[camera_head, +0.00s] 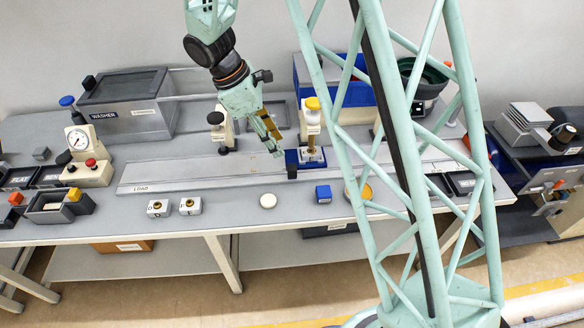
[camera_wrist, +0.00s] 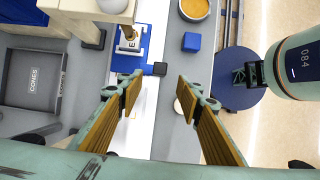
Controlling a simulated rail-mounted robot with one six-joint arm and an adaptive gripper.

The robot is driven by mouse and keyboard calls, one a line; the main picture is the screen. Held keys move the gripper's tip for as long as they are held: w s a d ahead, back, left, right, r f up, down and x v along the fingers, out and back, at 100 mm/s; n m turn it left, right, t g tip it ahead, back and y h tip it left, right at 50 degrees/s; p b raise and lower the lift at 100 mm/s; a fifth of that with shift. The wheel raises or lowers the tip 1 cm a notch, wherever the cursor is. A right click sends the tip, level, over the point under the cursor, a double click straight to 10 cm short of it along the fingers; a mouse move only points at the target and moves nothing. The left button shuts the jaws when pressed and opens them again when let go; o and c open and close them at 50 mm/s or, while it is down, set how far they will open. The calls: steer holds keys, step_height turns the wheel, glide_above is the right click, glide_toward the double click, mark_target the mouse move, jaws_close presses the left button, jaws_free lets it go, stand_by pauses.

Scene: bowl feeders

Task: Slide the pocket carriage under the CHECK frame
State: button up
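The pocket carriage appears to be the blue block (camera_head: 316,163) on the pale LOAD track (camera_head: 200,176), with a dark handle block (camera_head: 291,165) at its left. The wrist view also shows the blue carriage (camera_wrist: 119,62) and its dark handle (camera_wrist: 160,69). A cream frame with a yellow knob (camera_head: 312,104) stands close at the carriage; another with a black knob (camera_head: 216,119) stands farther left. I cannot read which is CHECK. My gripper (camera_head: 274,143) is open and empty, just left of and above the handle. In the wrist view my gripper (camera_wrist: 160,90) has the handle just beyond the finger gap.
A small blue cube (camera_head: 323,194), a pale disc (camera_head: 268,201) and two white blocks (camera_head: 159,208) (camera_head: 190,206) stand in front of the track. The washer box (camera_head: 130,100) is at the back left. The wrist view shows a grey CONES tray (camera_wrist: 34,104).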

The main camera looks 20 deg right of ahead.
mark_target(292, 167)
steer(key=shift+b+x, duration=1.25)
steer(key=shift+x, duration=5.4)
steer(key=shift+c, duration=0.9)
jaws_close()
